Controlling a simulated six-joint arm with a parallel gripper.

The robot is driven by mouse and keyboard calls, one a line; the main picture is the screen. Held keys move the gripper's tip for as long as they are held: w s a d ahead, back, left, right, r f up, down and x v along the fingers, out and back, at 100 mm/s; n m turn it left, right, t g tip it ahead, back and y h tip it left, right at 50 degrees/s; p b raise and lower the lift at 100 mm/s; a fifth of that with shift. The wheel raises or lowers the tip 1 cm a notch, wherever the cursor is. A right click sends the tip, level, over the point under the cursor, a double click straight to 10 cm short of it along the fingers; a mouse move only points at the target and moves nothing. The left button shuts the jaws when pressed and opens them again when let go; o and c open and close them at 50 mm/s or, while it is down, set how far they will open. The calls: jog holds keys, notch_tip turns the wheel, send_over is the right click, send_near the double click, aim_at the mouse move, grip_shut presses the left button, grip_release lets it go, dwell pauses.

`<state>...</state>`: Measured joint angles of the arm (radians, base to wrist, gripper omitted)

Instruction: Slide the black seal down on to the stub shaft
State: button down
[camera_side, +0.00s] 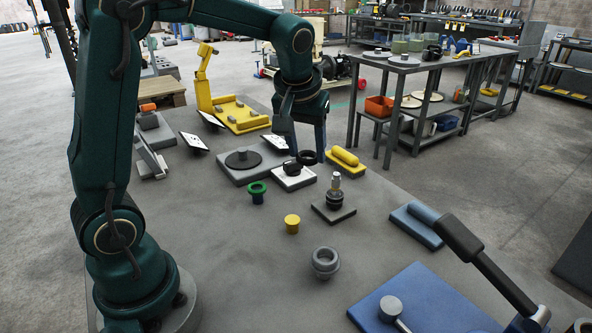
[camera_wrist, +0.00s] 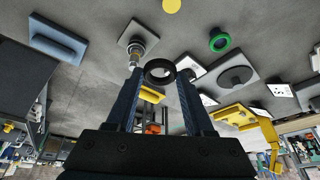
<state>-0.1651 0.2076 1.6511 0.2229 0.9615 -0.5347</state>
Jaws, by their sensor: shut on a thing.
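The black seal (camera_side: 307,157) is a thick ring held between the fingertips of my gripper (camera_side: 304,153). In the wrist view, the seal (camera_wrist: 149,75) sits between the two blue fingers of the gripper (camera_wrist: 160,78), its hole open. The stub shaft (camera_side: 336,182) stands upright on a dark square plate (camera_side: 345,213), with a metallic top and a dark, wider lower part. In the side view the seal is up and to the left of the shaft top, apart from it. In the wrist view the shaft (camera_wrist: 138,50) shows just left of the seal.
A white plate (camera_side: 303,181) lies beneath the gripper. A green flanged ring (camera_side: 258,188), a yellow plug (camera_side: 292,223) and a grey ring (camera_side: 325,262) stand nearby. A yellow block (camera_side: 344,158) lies behind the shaft; a blue block (camera_side: 416,226) is to its right.

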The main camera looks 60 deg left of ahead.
jog(key=w+r, duration=0.3)
jog(key=w, duration=0.3)
jog(key=shift+w+d, duration=0.4)
jog(key=shift+d, duration=0.05)
jog(key=shift+f, duration=2.9)
jog(key=shift+f, duration=0.15)
jog(key=shift+f, duration=0.25)
jog(key=shift+f, duration=0.1)
jog(key=shift+f, duration=0.3)
